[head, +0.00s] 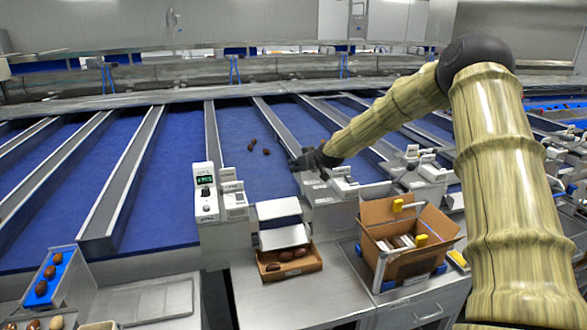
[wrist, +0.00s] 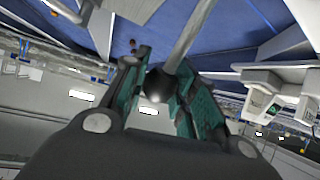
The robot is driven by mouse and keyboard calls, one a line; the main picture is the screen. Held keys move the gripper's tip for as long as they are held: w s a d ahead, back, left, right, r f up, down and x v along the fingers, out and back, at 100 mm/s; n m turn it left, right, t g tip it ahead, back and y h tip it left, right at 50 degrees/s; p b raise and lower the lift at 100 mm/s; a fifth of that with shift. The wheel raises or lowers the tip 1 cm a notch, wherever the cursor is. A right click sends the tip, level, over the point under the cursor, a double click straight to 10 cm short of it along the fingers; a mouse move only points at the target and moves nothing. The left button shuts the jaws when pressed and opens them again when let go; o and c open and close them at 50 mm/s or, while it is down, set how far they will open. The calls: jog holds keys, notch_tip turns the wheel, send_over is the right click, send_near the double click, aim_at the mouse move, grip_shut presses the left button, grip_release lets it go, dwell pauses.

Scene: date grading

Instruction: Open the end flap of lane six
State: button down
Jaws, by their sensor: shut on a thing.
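My gripper (head: 312,160) is at the front end of the lane divider on the right of the blue lane (head: 242,150) with loose dates. In the wrist view, my gripper (wrist: 160,72) has its teal-padded fingers on either side of a grey lever (wrist: 190,32) with a dark rounded knob (wrist: 157,86), and is shut on it. A grey end flap (head: 284,236) slopes down at the front of this lane, below a pale panel (head: 278,209). I cannot read a lane number. The lever is hidden behind my gripper in the head view.
An open shallow carton (head: 290,270) with dates stands below the flap. A larger open cardboard box (head: 390,262) stands to its right. White control units (head: 206,192) flank the lane end. Several dates (head: 252,146) lie on the blue belt.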

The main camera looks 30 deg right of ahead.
jog(key=shift+w+d+b, duration=0.2)
jog(key=shift+w+b, duration=0.35)
jog(key=shift+w, duration=0.2)
jog(key=c, duration=1.4)
grip_release()
jog(key=shift+w, duration=0.1)
jog(key=shift+c, duration=0.2)
jog(key=o, duration=0.3)
jog(key=shift+f, duration=0.15)
jog(key=shift+o, duration=0.2)
jog(key=shift+f, duration=0.2)
jog(key=shift+s+r, duration=0.1)
jog(key=shift+s, duration=0.1)
